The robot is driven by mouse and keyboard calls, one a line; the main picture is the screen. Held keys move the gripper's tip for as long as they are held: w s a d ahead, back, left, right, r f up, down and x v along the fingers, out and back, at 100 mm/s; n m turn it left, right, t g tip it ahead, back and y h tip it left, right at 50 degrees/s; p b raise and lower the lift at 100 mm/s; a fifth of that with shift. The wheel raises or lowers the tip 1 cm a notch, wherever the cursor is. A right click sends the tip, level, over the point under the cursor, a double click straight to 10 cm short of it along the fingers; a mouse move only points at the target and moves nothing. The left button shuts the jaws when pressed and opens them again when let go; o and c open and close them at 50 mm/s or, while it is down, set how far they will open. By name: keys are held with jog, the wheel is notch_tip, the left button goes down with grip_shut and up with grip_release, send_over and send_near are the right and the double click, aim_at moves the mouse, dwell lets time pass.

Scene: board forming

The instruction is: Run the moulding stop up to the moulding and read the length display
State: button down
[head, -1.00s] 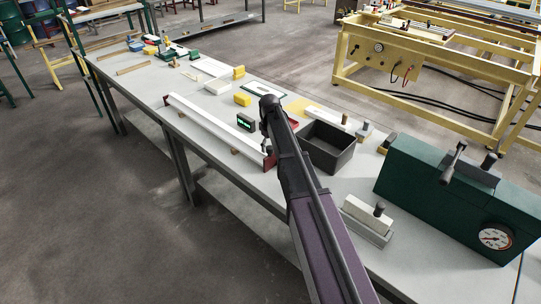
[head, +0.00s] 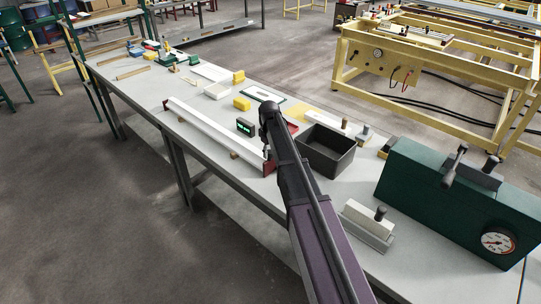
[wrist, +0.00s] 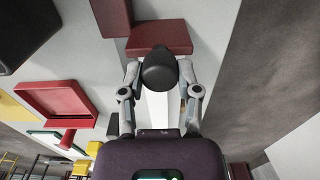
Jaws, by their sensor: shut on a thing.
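The long white moulding (head: 212,125) lies along the bench near its front edge, with a red end piece (head: 268,166) at its near end. In the wrist view my gripper (wrist: 160,76) is shut on a dark rounded knob (wrist: 159,66), which I take to be the moulding stop's handle. A red block (wrist: 159,37) is just beyond the knob, and a white strip runs beneath it. I cannot tell whether the stop touches the moulding. The length display (head: 244,127) stands beside the moulding with lit green digits too small to read.
A black open bin (head: 326,151) stands right of my arm, with a red tray (wrist: 60,104) near the moulding. A green box with a gauge (head: 447,195) fills the bench's near right. Yellow blocks (head: 242,103) and small tools lie farther back.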

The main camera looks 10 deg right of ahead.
jog(key=shift+w+a, duration=0.1)
jog(key=shift+w, duration=0.15)
dwell(0.8)
jog(key=shift+c, duration=1.5)
grip_release()
